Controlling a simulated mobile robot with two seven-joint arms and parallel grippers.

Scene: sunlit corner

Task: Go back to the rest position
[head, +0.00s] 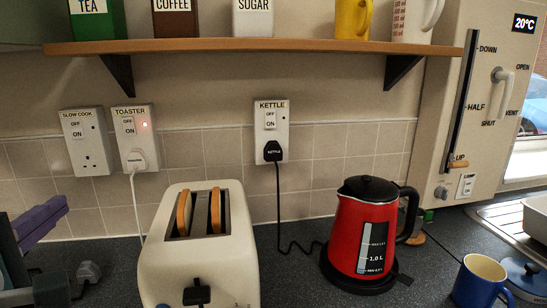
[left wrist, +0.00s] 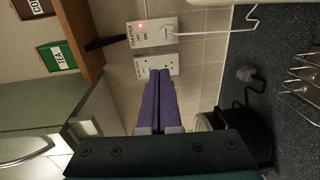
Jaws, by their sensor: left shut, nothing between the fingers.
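My left gripper (head: 40,220) shows at the left edge of the head view, with purple fingers. In the left wrist view its fingers (left wrist: 160,98) lie together with nothing between them. They are near the wall, left of the slow cook socket (head: 87,140) in the head view, and appear apart from it. The toaster switch (head: 135,138) to the right of that socket has a red light on. My right gripper is in neither view.
A cream toaster (head: 200,258) holds two bread slices. A red kettle (head: 365,235) stands right of it. A wooden shelf (head: 250,45) with canisters hangs above. A blue mug (head: 478,281) is at right. A loose grey plug (head: 88,271) lies near my left arm.

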